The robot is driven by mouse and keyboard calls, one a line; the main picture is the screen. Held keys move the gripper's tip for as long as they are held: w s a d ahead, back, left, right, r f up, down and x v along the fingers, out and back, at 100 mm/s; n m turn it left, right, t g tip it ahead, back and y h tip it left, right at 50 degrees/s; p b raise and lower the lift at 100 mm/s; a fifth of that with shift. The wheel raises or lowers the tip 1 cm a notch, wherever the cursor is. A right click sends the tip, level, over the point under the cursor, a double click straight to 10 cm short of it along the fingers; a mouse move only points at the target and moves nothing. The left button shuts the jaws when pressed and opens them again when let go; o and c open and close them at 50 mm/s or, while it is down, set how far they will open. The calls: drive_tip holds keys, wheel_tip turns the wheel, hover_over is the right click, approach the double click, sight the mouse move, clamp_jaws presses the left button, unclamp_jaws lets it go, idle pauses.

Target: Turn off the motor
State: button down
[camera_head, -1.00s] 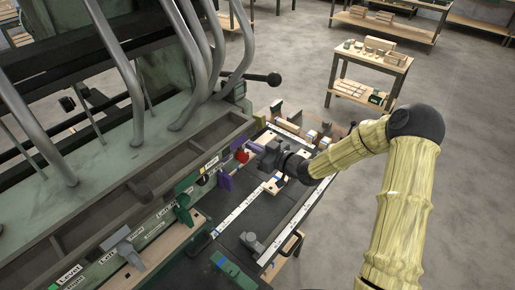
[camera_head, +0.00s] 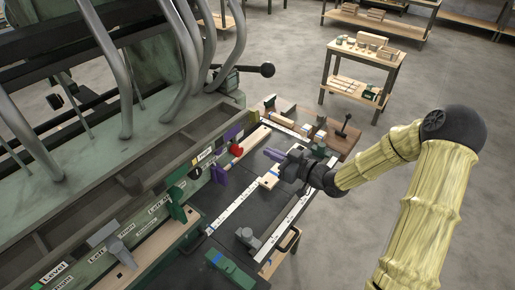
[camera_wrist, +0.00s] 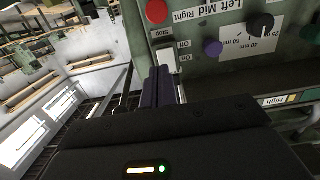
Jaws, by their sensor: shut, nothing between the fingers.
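The red button (camera_head: 236,149) sits on the green machine's front panel in the head view. It also shows at the top of the wrist view (camera_wrist: 156,11), with a "Stop" label beside it. Below it in the wrist view is a pale switch (camera_wrist: 166,62) near "On" labels, partly hidden by my fingers. A purple knob (camera_wrist: 212,47) is to its right. My gripper (camera_head: 272,155) is shut and empty, right of the red button and apart from it in the head view. Its dark purple fingers (camera_wrist: 160,86) point toward the panel.
A black dial (camera_wrist: 261,25) is on the same panel. The machine's workbench (camera_head: 225,185) below my gripper carries rulers, clamps and wooden pieces. A black lever handle (camera_head: 267,69) sticks out above the panel. A small wooden cart (camera_head: 362,66) stands behind on open floor.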

drive_tip(key=v, duration=0.2)
drive_tip(key=f+b+v, duration=0.1)
drive_tip(key=v, duration=0.1)
drive_tip(key=shift+s+d, duration=0.2)
drive_tip(key=shift+s, duration=0.2)
drive_tip(key=s+d+f+m+g+h, duration=0.4)
drive_tip(key=d+h, duration=0.4)
drive_tip(key=h, duration=0.4)
drive_tip(key=s+d+r+m+g+h, duration=0.1)
drive_tip(key=s+r+m, duration=0.1)
drive_tip(key=s, duration=0.5)
drive_tip(key=s+d+r+m+g+h, duration=0.1)
drive_tip(key=s+r+m+g, duration=0.1)
drive_tip(key=s+m, duration=0.3)
drive_tip(key=s, duration=0.2)
drive_tip(key=shift+s, duration=0.3)
